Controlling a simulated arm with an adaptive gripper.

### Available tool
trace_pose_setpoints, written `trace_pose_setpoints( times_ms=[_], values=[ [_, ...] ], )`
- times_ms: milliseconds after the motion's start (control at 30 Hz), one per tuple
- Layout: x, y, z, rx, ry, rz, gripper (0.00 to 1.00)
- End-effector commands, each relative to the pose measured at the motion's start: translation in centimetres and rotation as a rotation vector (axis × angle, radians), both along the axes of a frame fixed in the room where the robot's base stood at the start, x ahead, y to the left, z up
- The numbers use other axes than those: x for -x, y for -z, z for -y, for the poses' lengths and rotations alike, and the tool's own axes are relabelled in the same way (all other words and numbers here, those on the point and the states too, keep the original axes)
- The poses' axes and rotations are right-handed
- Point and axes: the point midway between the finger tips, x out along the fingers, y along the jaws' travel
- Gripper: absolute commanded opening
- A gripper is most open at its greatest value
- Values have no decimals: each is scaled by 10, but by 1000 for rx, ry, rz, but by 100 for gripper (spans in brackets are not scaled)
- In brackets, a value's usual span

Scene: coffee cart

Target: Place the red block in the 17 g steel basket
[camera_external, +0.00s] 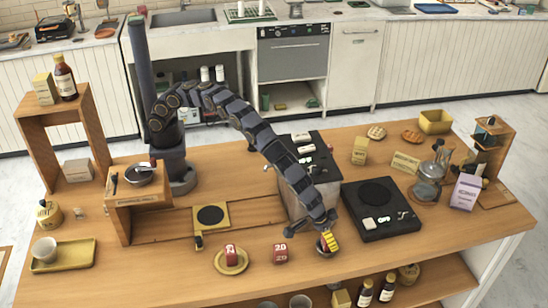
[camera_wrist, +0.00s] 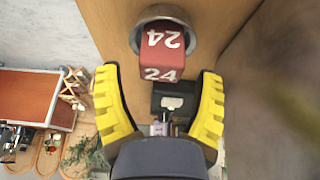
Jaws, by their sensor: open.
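A red block marked 24 (camera_wrist: 162,48) shows in the wrist view, overlapping the round steel basket (camera_wrist: 190,30). Its upper part lies within the basket's rim as seen from here. I cannot tell how deep it sits. My gripper (camera_wrist: 158,80) is open, with a yellow ridged finger on each side of the block's near end and gaps between. In the external view my gripper (camera_external: 327,240) is low over the front of the counter, and the block and basket are mostly hidden by it. Other red blocks stand to its left: one numbered 20 (camera_external: 281,253), and one (camera_external: 230,252) on a yellow dish.
A black scale (camera_external: 378,210) lies right of my gripper. A grey grinder-like box (camera_external: 298,190) stands behind it. The yellow dish (camera_external: 231,268) is to the left, with a yellow-framed black pad (camera_external: 211,215) behind. The counter's front edge is close.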

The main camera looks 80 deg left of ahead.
Motion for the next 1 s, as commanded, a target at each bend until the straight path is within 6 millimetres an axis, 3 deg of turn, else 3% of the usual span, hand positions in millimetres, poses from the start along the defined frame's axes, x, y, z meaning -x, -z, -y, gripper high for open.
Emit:
trace_pose_setpoints(
  times_ms=[300,500,700,967,1000],
  values=[
    [22,-57,0,-2,1,6,68],
    [34,-84,0,-4,1,3,68],
    [40,-96,-1,-3,0,1,68],
    [41,-97,-1,-3,0,0,68],
    [41,-97,-1,-3,0,0,80]
  ],
)
